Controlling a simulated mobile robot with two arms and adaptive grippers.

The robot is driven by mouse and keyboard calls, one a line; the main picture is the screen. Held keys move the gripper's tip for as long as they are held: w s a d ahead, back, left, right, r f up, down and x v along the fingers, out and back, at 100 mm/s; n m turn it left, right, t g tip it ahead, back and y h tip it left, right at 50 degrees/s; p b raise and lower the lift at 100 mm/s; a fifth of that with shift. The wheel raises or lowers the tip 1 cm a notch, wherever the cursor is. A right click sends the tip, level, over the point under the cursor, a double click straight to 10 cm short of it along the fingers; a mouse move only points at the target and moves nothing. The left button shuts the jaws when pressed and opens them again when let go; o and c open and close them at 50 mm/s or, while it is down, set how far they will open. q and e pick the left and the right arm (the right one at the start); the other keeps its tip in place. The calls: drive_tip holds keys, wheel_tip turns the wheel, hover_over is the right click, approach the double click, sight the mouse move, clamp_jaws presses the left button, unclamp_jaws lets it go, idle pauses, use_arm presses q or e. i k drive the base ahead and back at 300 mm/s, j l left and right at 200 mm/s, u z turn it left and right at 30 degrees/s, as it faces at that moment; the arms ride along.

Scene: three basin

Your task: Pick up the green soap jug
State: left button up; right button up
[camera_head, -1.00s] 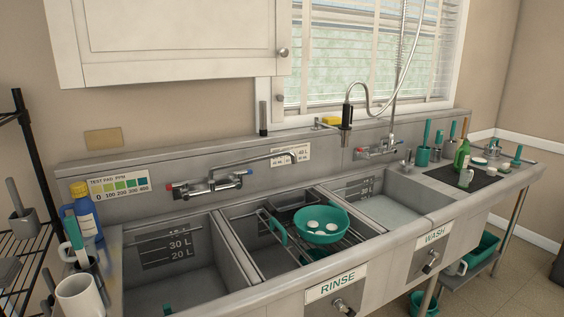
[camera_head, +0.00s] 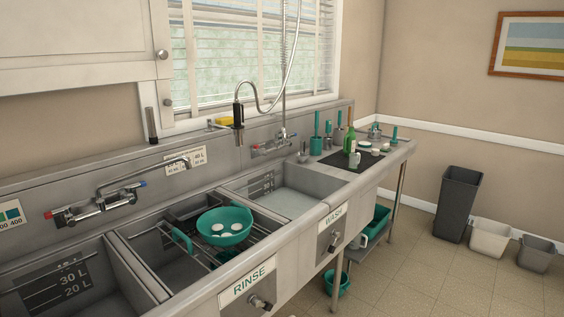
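A green bottle-shaped jug (camera_head: 350,134) with a brownish top stands upright on the dark mat (camera_head: 334,162) at the far right end of the sink counter. A pale mug (camera_head: 354,159) stands close in front of it and hides part of its base. Neither of my grippers shows in the head view.
A teal colander (camera_head: 224,226) with white items rests on a rack over the rinse basin. The wash basin (camera_head: 290,192) is between it and the mat. Teal-handled brushes (camera_head: 328,130) stand behind the mat. Bins (camera_head: 459,203) stand by the right wall.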

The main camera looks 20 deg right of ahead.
sight(350, 139)
drive_tip(key=i+l, duration=0.2)
drive_tip(key=l, duration=0.15)
drive_tip(key=i+l+z, duration=0.1)
drive_tip(key=l, duration=0.3)
drive_tip(key=i+l, duration=0.25)
drive_tip(key=i+l+z, duration=0.1)
drive_tip(key=l, duration=0.35)
drive_tip(key=i, duration=0.1)
